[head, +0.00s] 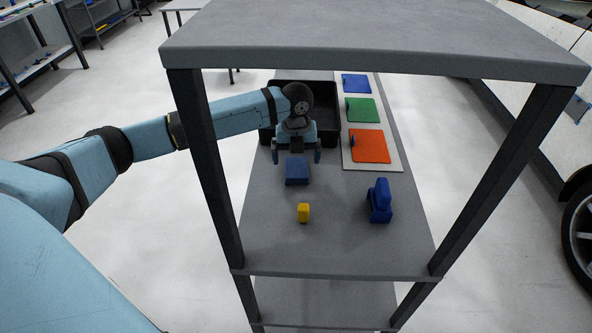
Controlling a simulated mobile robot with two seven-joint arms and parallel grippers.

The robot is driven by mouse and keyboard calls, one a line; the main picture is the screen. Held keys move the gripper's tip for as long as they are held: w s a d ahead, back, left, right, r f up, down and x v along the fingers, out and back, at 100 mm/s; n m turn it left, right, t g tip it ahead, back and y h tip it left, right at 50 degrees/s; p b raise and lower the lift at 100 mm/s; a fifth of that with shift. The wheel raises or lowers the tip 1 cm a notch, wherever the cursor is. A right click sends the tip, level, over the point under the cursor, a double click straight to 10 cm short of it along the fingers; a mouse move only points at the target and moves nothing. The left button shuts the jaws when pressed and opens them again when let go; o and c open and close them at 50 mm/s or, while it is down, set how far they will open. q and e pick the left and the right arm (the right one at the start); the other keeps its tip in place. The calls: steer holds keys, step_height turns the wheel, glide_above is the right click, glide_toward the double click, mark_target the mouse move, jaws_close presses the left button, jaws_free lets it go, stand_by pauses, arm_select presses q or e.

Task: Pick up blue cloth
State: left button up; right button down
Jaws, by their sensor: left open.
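A blue folded piece that looks like the blue cloth (297,172) lies flat on the grey shelf. My left gripper (297,156) points down at its far edge, with its two fingers apart on either side. Nothing shows between the fingers, and I cannot tell how high above the shelf they are. A flat blue sheet (356,84) also lies on the white board (387,159) at the back right. My right gripper is out of the picture.
A black tray (328,108) stands behind my left gripper. Green (362,110) and orange sheets (371,146) lie on the board. A yellow block (304,212) and a blue tool (380,202) stand nearer. The upper shelf (380,40) and its dark posts frame the space.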

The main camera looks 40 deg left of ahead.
mark_target(296, 166)
arm_select(q)
step_height(296, 166, down, 5)
steer(key=shift+w+a+r, duration=0.15)
steer(key=shift+r, duration=0.05)
steer(key=c, duration=1)
steer(key=shift+r, duration=0.1)
step_height(296, 166, up, 10)
